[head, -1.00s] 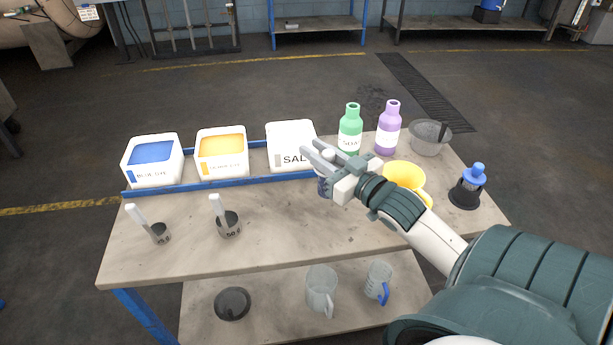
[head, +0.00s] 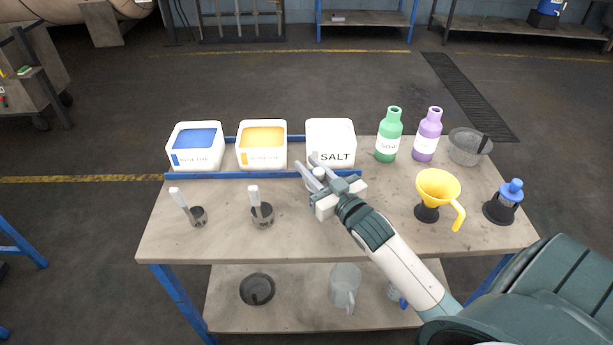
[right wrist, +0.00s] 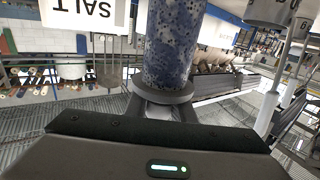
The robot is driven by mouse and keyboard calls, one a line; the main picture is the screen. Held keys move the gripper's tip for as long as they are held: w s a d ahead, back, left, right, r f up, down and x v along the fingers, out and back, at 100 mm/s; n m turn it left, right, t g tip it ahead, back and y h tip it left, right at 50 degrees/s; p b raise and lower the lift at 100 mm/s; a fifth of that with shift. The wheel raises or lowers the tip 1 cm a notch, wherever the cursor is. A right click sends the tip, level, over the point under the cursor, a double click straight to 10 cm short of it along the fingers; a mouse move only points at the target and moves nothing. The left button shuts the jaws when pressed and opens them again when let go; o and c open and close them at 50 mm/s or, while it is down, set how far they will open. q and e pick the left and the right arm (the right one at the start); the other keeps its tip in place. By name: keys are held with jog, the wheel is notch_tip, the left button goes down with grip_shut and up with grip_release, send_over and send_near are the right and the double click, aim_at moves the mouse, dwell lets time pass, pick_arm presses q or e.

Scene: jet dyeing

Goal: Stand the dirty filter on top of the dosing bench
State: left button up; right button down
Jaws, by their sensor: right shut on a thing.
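The dosing bench (head: 330,232) stands in front of me with a pale worn top. My right gripper (head: 312,170) is over the bench's back middle, just in front of the white salt bin (head: 331,138). It is shut on the dirty filter, a blue speckled cylinder (right wrist: 172,45) with a grey collar (right wrist: 161,95) in the right wrist view. In the head view the gripper hides nearly all of the filter. I cannot tell whether its lower end touches the bench. My left gripper is not in view.
Blue and yellow dye bins (head: 262,150) stand left of the salt bin behind a blue rail (head: 225,176). Green (head: 389,140) and purple bottles (head: 428,138), a yellow funnel (head: 437,187) and a blue-capped item (head: 506,203) stand right. The front middle is clear.

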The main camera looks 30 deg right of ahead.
jog(key=shift+w+a+f, duration=0.25)
jog(key=shift+w+a, duration=0.05)
jog(key=shift+a, duration=0.05)
jog(key=shift+f, duration=0.1)
jog(key=shift+f+p, duration=0.55)
jog(key=shift+f, duration=1.4)
jog(key=shift+f, duration=0.1)
jog(key=c, duration=1.5)
grip_release()
